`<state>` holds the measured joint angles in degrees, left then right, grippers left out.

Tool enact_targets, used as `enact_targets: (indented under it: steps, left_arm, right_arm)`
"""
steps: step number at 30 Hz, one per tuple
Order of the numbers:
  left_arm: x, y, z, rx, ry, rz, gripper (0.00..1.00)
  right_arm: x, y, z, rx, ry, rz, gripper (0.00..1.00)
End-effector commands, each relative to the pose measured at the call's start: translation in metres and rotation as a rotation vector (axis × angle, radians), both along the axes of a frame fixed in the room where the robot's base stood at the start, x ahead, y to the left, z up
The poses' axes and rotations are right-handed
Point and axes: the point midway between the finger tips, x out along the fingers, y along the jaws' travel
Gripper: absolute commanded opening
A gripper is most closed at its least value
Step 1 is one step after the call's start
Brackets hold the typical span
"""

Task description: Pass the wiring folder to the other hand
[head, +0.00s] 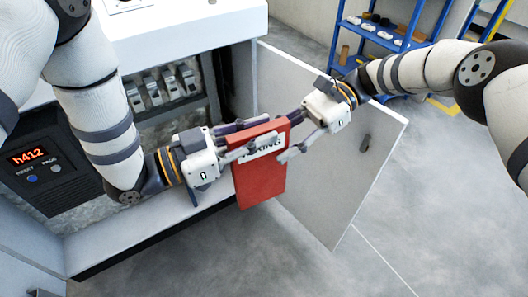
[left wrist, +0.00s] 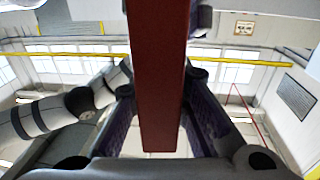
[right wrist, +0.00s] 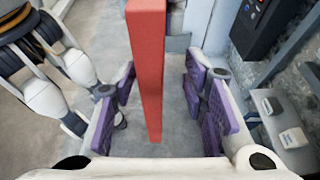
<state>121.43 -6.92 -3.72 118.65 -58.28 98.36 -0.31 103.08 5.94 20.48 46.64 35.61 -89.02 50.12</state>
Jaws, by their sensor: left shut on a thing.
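The red wiring folder (head: 262,182) hangs upright in front of the open cabinet, its white label partly covered by fingers. My left gripper (head: 250,139) is shut on the folder from the left; in the left wrist view the folder (left wrist: 158,85) fills the space between the two pads. My right gripper (head: 291,135) reaches in from the upper right at the folder's other side. In the right wrist view its purple pads stand apart on either side of the folder (right wrist: 151,75), with gaps on both sides.
The open cabinet holds several breakers (head: 160,88) and a dark panel with a red display (head: 40,157). Its grey door (head: 345,185) stands open behind and right of the folder. A blue shelf (head: 385,40) stands at the back. Grey floor is clear in front.

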Motion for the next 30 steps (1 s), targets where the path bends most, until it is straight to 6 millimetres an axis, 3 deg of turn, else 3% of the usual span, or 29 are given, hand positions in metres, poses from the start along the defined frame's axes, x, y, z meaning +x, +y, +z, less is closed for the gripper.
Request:
enact_targets:
  steps: [3, 9, 19, 24, 27, 28, 30]
  left_arm:
    - [0.0, 0.0, 0.001, 0.0, -0.001, 0.0, 0.0]
    - [0.0, 0.0, 0.001, 0.0, -0.001, 0.0, 0.0]
    - [0.0, 0.0, 0.001, 0.0, -0.001, 0.0, 0.0]
    - [0.0, 0.0, 0.001, -0.001, 0.0, -0.001, 0.0]
    - [-0.001, 0.0, 0.001, -0.002, 0.0, -0.002, 0.0]
    - [-0.001, -0.001, 0.001, -0.002, 0.0, -0.003, 0.18]
    - [-0.001, -0.001, 0.001, -0.003, 0.001, -0.003, 0.34]
  right_arm:
    - [-0.013, 0.022, -0.01, 0.0, 0.001, 0.003, 0.4]
    - [-0.025, 0.044, -0.021, 0.0, -0.001, 0.0, 0.4]
    - [-0.027, 0.047, -0.023, 0.0, -0.003, -0.001, 0.4]
    - [-0.027, 0.047, -0.023, 0.0, -0.003, -0.001, 0.01]
    - [-0.027, 0.047, -0.023, -0.001, -0.004, -0.002, 0.0]
    - [-0.026, 0.047, -0.022, 0.0, -0.004, -0.003, 0.0]
    - [-0.026, 0.047, -0.022, 0.0, -0.005, -0.003, 0.0]
